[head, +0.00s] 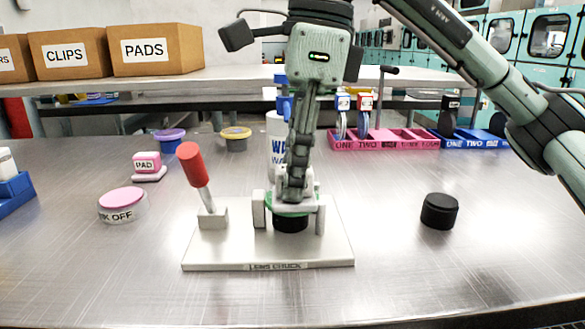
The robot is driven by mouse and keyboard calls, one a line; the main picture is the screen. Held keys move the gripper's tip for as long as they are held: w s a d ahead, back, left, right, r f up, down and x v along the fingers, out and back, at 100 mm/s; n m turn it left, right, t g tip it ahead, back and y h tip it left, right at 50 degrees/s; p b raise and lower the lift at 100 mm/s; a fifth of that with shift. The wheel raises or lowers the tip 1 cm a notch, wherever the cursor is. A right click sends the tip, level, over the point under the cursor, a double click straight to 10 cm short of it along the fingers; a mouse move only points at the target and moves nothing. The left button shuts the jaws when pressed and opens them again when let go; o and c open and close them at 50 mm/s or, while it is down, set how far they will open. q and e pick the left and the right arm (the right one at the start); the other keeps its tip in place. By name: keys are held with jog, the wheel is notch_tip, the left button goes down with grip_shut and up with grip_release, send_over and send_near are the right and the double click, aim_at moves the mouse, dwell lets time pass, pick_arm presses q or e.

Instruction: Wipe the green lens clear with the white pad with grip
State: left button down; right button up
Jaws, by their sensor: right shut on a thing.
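The green lens (272,208) sits in a black round mount (290,224) between the two white jaws of the lens chuck (230,254). Only its green rim shows; my right gripper hides most of its face. My right gripper (293,190) points straight down over the lens and is shut on a small white thing (308,187), which appears to be the white pad with grip. The pad is low at the lens; whether it touches cannot be told. My left gripper is not in view.
The red-handled lever (190,164) stands tilted left of the lens. A pink PAD block (147,162), a pink-lidded tub (122,205) and a black cylinder (439,211) stand around the chuck. A white bottle (276,140) is behind. The front table is clear.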

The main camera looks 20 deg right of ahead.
jog(key=shift+w+d+f+p, duration=0.1)
jog(key=shift+w+d+p, duration=0.15)
jog(key=shift+w, duration=0.6)
jog(key=shift+w+d+p, duration=0.1)
jog(key=shift+w+d, duration=0.2)
jog(key=shift+w, duration=0.55)
jog(key=shift+w+a, duration=0.1)
jog(key=shift+a, duration=0.05)
jog(key=shift+s+a+b, duration=0.2)
jog(key=shift+s+a, duration=0.1)
jog(key=shift+s, duration=0.65)
jog(key=shift+s+a+b, duration=0.15)
jog(key=shift+s+a, duration=0.1)
jog(key=shift+s, duration=0.8)
jog(key=shift+d+r+p, duration=0.1)
jog(key=shift+r+p, duration=0.1)
jog(key=shift+p, duration=0.15)
